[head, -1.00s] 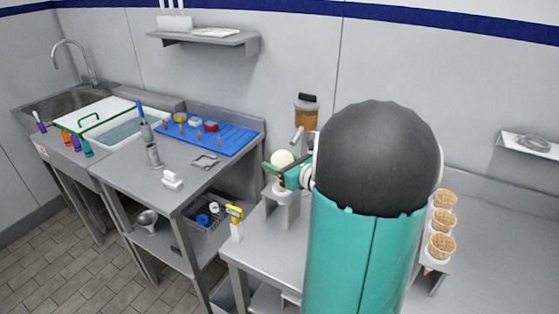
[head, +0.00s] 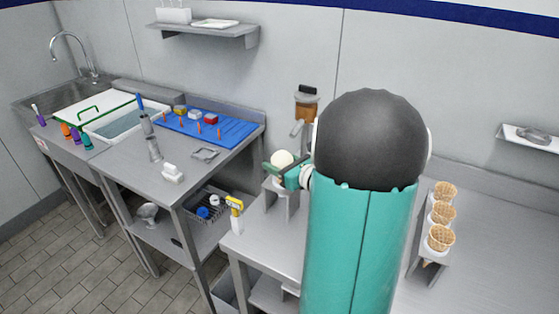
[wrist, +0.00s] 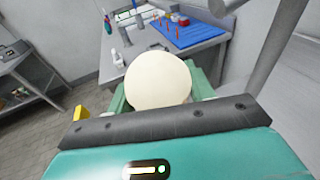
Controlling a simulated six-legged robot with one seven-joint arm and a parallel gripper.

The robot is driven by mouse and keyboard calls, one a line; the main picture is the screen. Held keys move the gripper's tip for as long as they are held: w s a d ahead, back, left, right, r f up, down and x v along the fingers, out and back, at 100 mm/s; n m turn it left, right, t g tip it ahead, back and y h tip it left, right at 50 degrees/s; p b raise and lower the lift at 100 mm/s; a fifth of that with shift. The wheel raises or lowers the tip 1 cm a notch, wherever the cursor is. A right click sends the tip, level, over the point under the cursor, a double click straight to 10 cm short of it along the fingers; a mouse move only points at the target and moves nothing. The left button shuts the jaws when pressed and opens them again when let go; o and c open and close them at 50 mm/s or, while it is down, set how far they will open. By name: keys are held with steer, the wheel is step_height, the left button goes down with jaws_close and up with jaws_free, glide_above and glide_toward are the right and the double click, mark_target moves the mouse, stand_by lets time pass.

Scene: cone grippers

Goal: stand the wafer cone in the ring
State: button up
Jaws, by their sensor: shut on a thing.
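A pale cream ball (head: 283,158) sits at my gripper (head: 285,176), above the grey stand (head: 290,208) on the right-hand counter. My gripper is shut, with its green fingers on either side just below the ball. The ball also fills the middle of the wrist view (wrist: 158,80), between the fingers (wrist: 160,100). The wafer cone under the ball is almost wholly hidden by the fingers. The ring at the top of the stand is mostly covered, so I cannot tell whether the cone's tip is inside it.
Several wafer cones (head: 441,238) stand in a rack at the right. A brown-topped dispenser (head: 305,105) is behind the stand. A yellow-headed spray bottle (head: 235,215) is left of the counter. The left table holds a blue mat (head: 235,136) and small items. The counter right of the rack is clear.

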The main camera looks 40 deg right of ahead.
steer(key=shift+f, duration=1.25)
steer(key=o, duration=0.8)
steer(key=shift+c, duration=0.2)
steer(key=s+r, duration=0.2)
steer(key=s, duration=1.1)
steer(key=shift+s+d, duration=0.2)
steer(key=shift+s, duration=0.15)
